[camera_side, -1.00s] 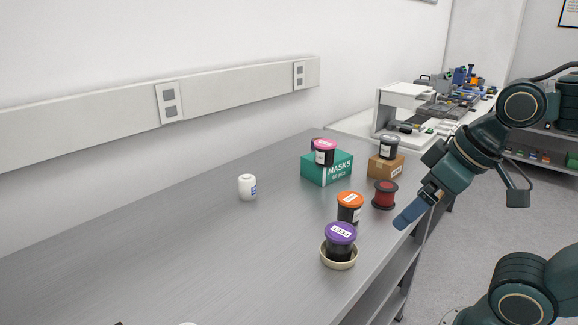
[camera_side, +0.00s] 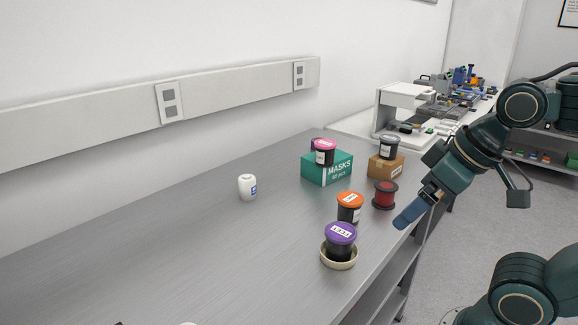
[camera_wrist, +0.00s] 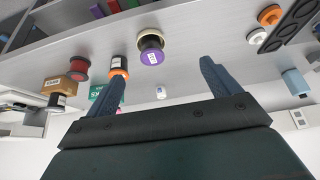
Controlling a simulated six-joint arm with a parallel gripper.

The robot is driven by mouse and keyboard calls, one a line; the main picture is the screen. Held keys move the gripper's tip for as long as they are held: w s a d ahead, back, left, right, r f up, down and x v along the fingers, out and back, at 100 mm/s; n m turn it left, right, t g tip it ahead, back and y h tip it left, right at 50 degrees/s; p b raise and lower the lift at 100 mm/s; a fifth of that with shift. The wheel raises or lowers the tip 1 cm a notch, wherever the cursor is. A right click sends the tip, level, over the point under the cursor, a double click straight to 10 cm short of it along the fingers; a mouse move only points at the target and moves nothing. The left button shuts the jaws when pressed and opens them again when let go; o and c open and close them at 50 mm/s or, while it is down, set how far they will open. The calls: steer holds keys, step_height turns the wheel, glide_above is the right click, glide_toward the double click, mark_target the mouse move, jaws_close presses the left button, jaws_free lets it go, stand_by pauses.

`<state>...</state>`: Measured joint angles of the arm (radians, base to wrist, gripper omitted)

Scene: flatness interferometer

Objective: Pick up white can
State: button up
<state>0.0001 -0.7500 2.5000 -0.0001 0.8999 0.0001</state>
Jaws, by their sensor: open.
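The white can (camera_side: 247,187) stands upright on the grey bench, left of the other items in the side view. It has a blue label on its side. In the wrist view the white can (camera_wrist: 161,91) shows small, between my two fingers and well beyond them. My gripper (camera_wrist: 162,80) is open with nothing between its fingers. In the side view my gripper (camera_side: 410,214) hangs at the bench's right edge, well to the right of the can and apart from it.
Between them stand a purple-lidded jar (camera_side: 341,236) in a cream dish, an orange-lidded jar (camera_side: 349,205) and a red spool (camera_side: 384,194). Behind are a green mask box (camera_side: 327,170) and a cardboard box (camera_side: 385,169), each with a jar on top. Bench around the can is clear.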

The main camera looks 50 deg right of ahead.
steer(key=shift+c, duration=1.4)
steer(key=w+d+r+m+h, duration=0.1)
steer(key=w+r, duration=0.1)
steer(key=w, duration=0.9)
steer(key=w+d+r+m, duration=0.1)
steer(key=w+r, duration=0.1)
steer(key=w, duration=0.9)
steer(key=w+f+m, duration=0.1)
steer(key=w+f, duration=0.3)
steer(key=w, duration=0.3)
steer(key=w+d+f+h, duration=0.1)
steer(key=w+f, duration=0.3)
steer(key=w, duration=0.4)
steer(key=w+d+f+m, duration=0.1)
steer(key=w+f, duration=0.3)
steer(key=w, duration=0.4)
steer(key=shift+d+f+m+t, duration=0.2)
steer(key=shift+f+m+t, duration=0.05)
steer(key=shift+m+t, duration=0.05)
steer(key=shift+w+f+h, duration=0.1)
steer(key=shift+w+h, duration=0.05)
steer(key=shift+h, duration=0.15)
